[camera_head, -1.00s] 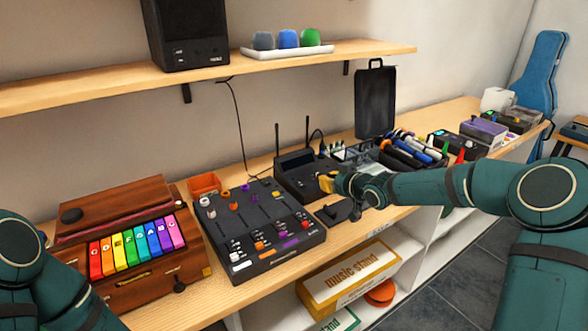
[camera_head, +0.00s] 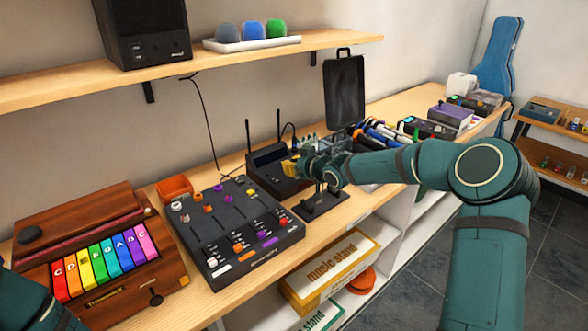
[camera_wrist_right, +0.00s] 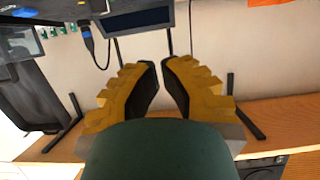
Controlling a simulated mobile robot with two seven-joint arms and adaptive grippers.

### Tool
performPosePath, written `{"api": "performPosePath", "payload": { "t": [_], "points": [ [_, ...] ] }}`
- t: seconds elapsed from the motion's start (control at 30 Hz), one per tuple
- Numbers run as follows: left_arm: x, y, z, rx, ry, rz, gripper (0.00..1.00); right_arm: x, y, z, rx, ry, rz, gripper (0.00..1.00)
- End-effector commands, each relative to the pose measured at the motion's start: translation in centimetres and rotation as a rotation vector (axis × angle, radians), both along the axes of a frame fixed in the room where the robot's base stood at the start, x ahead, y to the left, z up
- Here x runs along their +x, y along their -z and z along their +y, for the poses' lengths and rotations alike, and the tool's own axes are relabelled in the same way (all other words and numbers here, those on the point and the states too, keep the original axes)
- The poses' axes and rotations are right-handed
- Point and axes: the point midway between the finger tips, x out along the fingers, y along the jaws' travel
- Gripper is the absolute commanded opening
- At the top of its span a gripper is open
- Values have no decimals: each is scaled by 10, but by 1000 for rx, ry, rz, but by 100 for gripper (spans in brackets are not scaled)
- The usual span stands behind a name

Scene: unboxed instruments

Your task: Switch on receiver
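The receiver (camera_head: 268,158) is a black box with two upright antennas on the wooden counter, behind and right of the slider mixer. Its dark screen (camera_wrist_right: 140,20) shows upside down at the top of the right wrist view. My right gripper (camera_head: 290,167), with yellow fingers, is in front of the receiver's right side and covers part of its front. I cannot tell whether it touches. In the right wrist view its fingers (camera_wrist_right: 158,66) have a narrow gap with nothing between them. I cannot make out the switch. My left gripper is out of view; only part of that arm shows.
The black mixer (camera_head: 232,225) and a toy keyboard (camera_head: 85,240) with coloured keys stand to the left. A small black stand (camera_head: 320,207) is just below my right wrist. A shelf (camera_head: 190,70) hangs above.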

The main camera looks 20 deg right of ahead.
Motion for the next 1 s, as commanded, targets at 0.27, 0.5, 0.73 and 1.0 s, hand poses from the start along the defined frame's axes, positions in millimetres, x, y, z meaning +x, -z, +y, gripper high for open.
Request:
{"api": "performPosePath", "payload": {
  "t": [0.27, 0.5, 0.73, 1.0],
  "points": [
    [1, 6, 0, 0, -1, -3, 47, 49, 21, 19, 4, 0, 2, 0],
    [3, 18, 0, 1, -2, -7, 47, 57, 50, 21, -2, 0, 2, 0],
    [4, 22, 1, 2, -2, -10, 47, 55, 64, 21, 1, 0, 1, 0],
    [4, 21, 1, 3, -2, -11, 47, 55, 64, 20, 1, 0, 1, 0]
  ]
}}
